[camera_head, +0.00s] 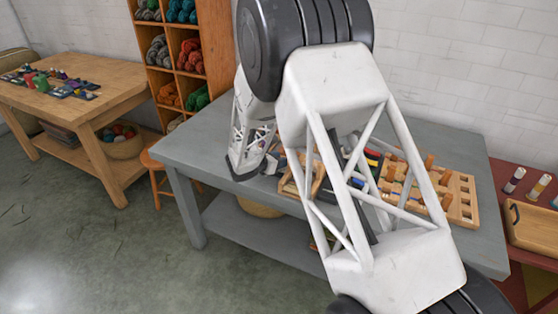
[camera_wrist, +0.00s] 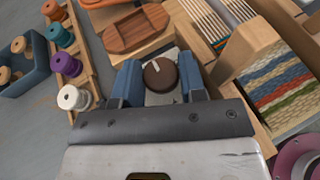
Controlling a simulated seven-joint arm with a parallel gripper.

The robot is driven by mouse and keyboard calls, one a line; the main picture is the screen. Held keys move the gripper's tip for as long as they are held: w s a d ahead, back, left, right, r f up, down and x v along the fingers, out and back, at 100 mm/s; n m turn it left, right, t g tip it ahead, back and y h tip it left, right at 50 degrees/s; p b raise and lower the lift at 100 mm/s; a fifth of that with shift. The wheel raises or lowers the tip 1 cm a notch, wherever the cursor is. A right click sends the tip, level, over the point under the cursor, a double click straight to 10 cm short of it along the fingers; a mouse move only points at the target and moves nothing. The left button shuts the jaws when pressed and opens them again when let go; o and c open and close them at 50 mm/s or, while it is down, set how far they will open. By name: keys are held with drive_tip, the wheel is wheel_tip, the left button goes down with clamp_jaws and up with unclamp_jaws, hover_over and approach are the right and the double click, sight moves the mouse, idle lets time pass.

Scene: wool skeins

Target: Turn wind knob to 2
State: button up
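The wind knob (camera_wrist: 160,75) is a round dark brown knob with a pale pointer line, on a light grey plate (camera_wrist: 161,98) in the middle of the wrist view. The pointer runs toward the knob's upper left edge. I cannot make out any numbers around it. My gripper (camera_wrist: 158,82) has its two blue fingers apart, one on the left and one on the right of the knob. I cannot see a clear contact with the knob. In the head view my white arm link hides the knob and the fingers.
A wooden tray (camera_wrist: 135,32) lies just beyond the knob. A striped woven piece (camera_wrist: 280,85) on a wooden frame stands close on the right. Spools, one a white spool (camera_wrist: 73,98), stand on a rack at left. The grey table (camera_head: 205,145) has bare room at its left end.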

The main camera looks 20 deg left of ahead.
drive_tip(key=shift+m+g+h, duration=0.3)
drive_tip(key=shift+m+h, duration=0.1)
drive_tip(key=m+g+h, duration=0.2)
drive_tip(key=m+h, duration=0.1)
drive_tip(key=shift+w+a, duration=0.15)
drive_tip(key=shift+m+g+h, duration=1.4)
drive_tip(key=shift+m+g, duration=0.1)
drive_tip(key=shift+m, duration=0.3)
drive_tip(key=o, duration=0.6)
drive_tip(key=shift+a, duration=0.15)
drive_tip(key=shift+v, duration=3.8)
